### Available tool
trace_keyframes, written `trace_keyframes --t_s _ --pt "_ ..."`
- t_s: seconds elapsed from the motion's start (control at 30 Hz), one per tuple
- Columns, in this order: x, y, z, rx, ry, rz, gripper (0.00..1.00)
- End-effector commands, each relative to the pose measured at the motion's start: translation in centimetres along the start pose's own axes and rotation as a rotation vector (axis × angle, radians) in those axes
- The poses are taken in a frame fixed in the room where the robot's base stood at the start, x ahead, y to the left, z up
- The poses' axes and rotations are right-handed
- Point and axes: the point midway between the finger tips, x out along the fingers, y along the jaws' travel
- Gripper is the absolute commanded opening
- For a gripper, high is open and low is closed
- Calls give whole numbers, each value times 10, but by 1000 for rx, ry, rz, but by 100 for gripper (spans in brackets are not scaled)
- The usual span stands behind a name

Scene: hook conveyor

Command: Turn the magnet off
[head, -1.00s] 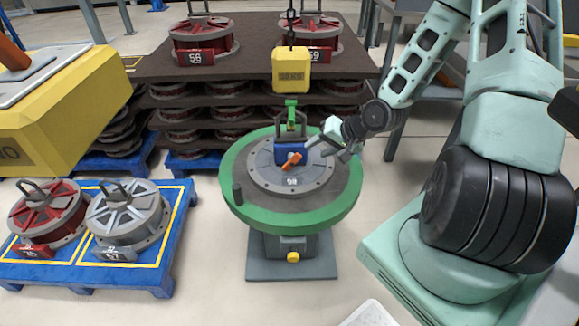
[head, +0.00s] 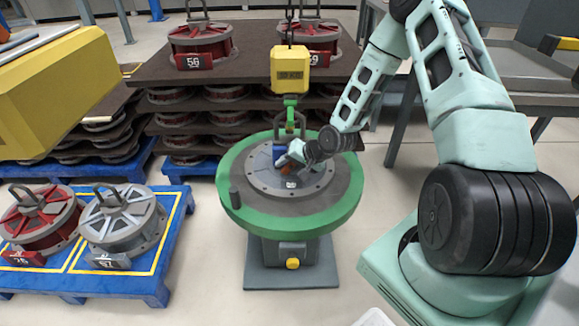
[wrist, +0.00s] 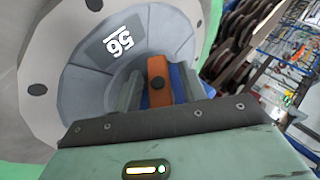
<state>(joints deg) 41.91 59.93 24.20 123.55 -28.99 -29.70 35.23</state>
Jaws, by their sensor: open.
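The blue magnet (head: 278,152) sits in the middle of a grey disc marked 56 (head: 262,178), on the green-rimmed round table (head: 232,205). My gripper (head: 286,163) is at the magnet's front and hides much of it. In the wrist view my gripper (wrist: 158,88) is open, with one finger on each side of the magnet's orange lever (wrist: 158,70). Gaps show beside the lever, so it is not clamped. A part of the blue magnet (wrist: 182,82) shows behind the right finger. The disc's 56 label (wrist: 122,38) is at upper left.
A yellow hoist block (head: 290,70) with a green hook (head: 290,105) hangs over the magnet. A blue pallet (head: 165,270) with a red and a grey disc is at left. Stacked discs on dark boards (head: 240,62) stand behind. A yellow machine (head: 60,90) is at upper left.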

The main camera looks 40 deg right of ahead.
Motion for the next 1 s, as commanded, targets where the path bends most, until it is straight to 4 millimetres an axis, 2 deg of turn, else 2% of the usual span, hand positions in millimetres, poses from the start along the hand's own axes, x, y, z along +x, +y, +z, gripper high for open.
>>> trace_keyframes --t_s 0.13,0.2,0.3,0.67,1.0 --pt "0 0 0 0 0 0 42" --pt "0 0 0 0 0 0 22" --pt "0 0 0 0 0 0 0" --pt "-1 -2 0 -18 -1 38 0" --pt "-1 -3 0 -103 -1 228 0"
